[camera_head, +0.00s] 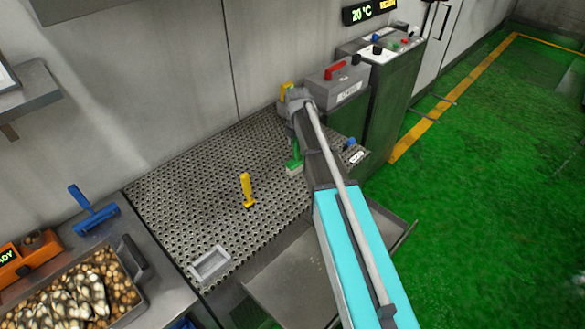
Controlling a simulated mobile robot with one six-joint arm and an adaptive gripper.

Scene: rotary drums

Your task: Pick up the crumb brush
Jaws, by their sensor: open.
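A small green-handled tool with a pale base (294,164), which looks like a brush, stands on the perforated metal table (190,185), partly covered by my arm. A yellow-handled upright tool (247,190) stands near the middle of the same table. I cannot tell for certain which of these is the crumb brush. My gripper (290,98) is at the far end of my arm, near the back edge of the table, above and beyond the green tool. It is open; its fingers are small and hard to make out. Nothing is seen held in it.
A blue-handled tool (95,212) lies on the left counter beside a tray of food pieces (138,298). A grey box with a red handle (338,82) and a control cabinet (388,75) stand behind. The table's left half is mostly clear.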

